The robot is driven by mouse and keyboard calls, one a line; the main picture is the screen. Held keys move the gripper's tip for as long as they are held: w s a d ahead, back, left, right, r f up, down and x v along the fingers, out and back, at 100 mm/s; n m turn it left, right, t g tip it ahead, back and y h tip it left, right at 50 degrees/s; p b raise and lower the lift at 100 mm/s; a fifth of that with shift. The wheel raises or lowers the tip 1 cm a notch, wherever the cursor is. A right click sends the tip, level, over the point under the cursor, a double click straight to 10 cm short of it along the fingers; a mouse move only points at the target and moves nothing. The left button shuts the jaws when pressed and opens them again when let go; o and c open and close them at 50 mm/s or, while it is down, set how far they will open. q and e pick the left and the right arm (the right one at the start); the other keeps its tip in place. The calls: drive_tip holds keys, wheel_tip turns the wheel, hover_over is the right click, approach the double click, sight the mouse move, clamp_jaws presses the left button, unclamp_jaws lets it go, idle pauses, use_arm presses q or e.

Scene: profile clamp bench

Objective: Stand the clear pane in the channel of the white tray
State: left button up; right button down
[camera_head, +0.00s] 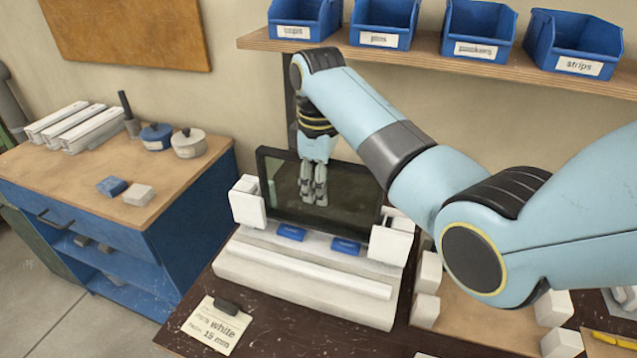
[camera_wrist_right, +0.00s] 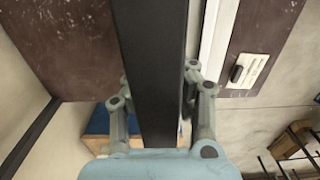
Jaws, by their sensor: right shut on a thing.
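The clear pane (camera_head: 280,190), in a dark frame, stands roughly upright between white end blocks (camera_head: 247,202) at the back of the white tray (camera_head: 300,277). My right gripper (camera_head: 314,198) reaches down onto the pane from above. In the right wrist view, my right gripper (camera_wrist_right: 157,92) is shut on the pane's dark frame edge (camera_wrist_right: 155,60), one finger on each side. The pane's lower edge is partly hidden behind the tray's back part and blue pieces (camera_head: 291,232), so I cannot tell whether it is in the channel. My left gripper is out of view.
A card (camera_head: 215,326) reading "white 15 mm" lies in front of the tray. White blocks (camera_head: 428,274) stand at the right under my right arm. A shelf (camera_head: 420,50) with blue bins is behind. A wooden-topped blue cabinet (camera_head: 90,180) stands at the left.

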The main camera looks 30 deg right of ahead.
drive_tip(key=shift+f, duration=0.55)
drive_tip(key=shift+f+b, duration=0.4)
drive_tip(key=shift+f, duration=0.5)
drive_tip(key=c, duration=1)
unclamp_jaws()
